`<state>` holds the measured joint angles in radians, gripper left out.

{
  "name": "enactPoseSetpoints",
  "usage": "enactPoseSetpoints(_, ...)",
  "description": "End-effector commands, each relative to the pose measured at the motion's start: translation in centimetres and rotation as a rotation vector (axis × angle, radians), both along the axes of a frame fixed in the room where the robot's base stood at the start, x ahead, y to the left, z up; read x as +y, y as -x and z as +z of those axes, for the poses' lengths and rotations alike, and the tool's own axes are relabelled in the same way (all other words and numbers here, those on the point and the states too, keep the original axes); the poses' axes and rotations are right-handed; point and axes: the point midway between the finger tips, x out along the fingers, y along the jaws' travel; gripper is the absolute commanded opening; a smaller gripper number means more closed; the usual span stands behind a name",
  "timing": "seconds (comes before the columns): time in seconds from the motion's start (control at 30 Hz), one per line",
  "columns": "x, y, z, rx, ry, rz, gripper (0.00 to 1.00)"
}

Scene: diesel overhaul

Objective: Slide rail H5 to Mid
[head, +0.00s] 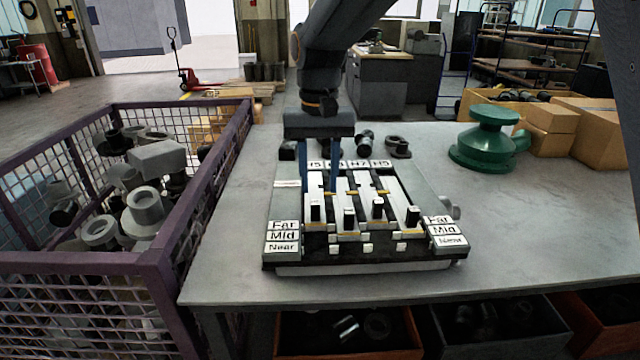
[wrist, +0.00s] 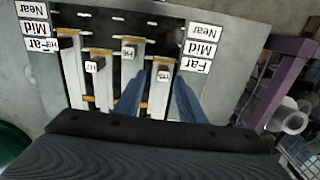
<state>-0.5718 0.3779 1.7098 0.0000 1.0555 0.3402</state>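A dark slide board (head: 350,258) lies on the grey table, with pale rails and upright black knobs. Rail H5 is the leftmost in the head view; its knob (head: 315,212) appears level with the Far label (head: 283,225). In the wrist view, which is turned around, the H5 knob (wrist: 162,76) is at the right, beside the Far label (wrist: 198,66). My gripper (wrist: 160,82) is open, its blue fingers on either side of that knob with small gaps. In the head view my gripper (head: 320,185) reaches down over the H5 rail from behind.
The other knobs stand close by, including the H6 knob (head: 349,218). A purple mesh crate (head: 160,258) of metal parts stands left of the table (head: 540,240). A green part (head: 490,140) and boxes are at the back right.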

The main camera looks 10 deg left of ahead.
Motion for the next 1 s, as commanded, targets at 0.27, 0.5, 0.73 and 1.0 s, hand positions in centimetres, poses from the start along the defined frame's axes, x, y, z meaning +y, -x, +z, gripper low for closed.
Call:
enactPoseSetpoints(0.27,1.0,0.1,-1.4,0.003,0.002,0.004,0.36)
enactPoseSetpoints(0.5,0.9,0.1,-5.1,0.002,0.001,0.003,0.36)
enactPoseSetpoints(0.73,1.0,0.0,-7.0,0.0,0.0,0.004,0.36)
enactPoseSetpoints(1.0,1.0,0.0,-7.3,-0.002,-0.001,0.004,0.36)
